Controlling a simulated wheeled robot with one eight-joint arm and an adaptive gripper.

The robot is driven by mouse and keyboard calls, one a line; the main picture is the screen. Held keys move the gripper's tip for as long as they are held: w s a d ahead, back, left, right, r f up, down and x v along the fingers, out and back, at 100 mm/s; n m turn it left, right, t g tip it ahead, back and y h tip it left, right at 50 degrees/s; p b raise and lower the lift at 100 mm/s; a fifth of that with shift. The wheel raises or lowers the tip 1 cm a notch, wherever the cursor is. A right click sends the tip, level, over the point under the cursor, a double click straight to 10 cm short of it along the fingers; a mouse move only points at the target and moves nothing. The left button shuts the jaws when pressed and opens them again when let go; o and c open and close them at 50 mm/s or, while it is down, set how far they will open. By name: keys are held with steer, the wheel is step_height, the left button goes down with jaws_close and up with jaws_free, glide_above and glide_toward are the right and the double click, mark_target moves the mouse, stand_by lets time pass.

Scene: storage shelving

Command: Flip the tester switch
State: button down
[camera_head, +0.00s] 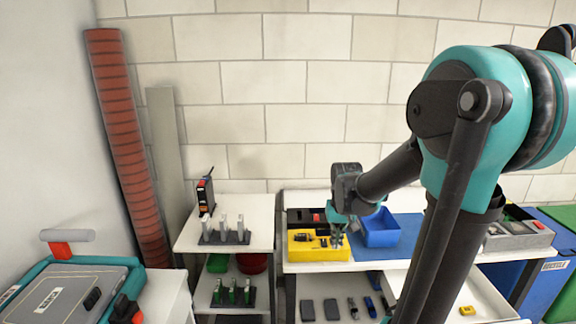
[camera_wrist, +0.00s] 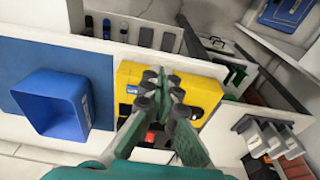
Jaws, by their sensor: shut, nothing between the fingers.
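A yellow box (camera_head: 308,252), which looks like the tester, sits near the left end of the white table. It has dark parts on its top, but I cannot make out the switch for certain. In the wrist view the yellow box (camera_wrist: 205,93) shows a blue-and-white label and a round dark part, partly hidden behind my fingers. My gripper (camera_head: 337,238) hangs over the right part of the box. In the wrist view my gripper (camera_wrist: 163,82) is shut and empty, with its fingertips over the box; I cannot tell whether they touch it.
A blue bin (camera_head: 381,228) stands on a blue mat (camera_head: 402,249), right of the box. A black tray (camera_head: 296,218) with a red item is behind the box. A shelf (camera_head: 190,238) at left holds a rack of white-topped items (camera_head: 226,236). A grey crate (camera_head: 520,238) is at right.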

steer(key=s+d+f+t, duration=0.1)
steer(key=s+f, duration=0.1)
steer(key=s, duration=0.5)
steer(key=s+d+f+t, duration=0.1)
steer(key=s+f, duration=0.2)
steer(key=s, duration=0.3)
steer(key=shift+s+f+t, duration=0.3)
steer(key=shift+s+f, duration=0.05)
steer(key=shift+s, duration=0.05)
steer(key=shift+w, duration=0.1)
step_height(320, 180, up, 15)
steer(key=n+g, duration=0.4)
steer(key=n, duration=1.4)
glide_above(323, 240)
steer(key=shift+f, duration=0.2)
step_height(323, 240, down, 14)
steer(key=shift+f, duration=0.1)
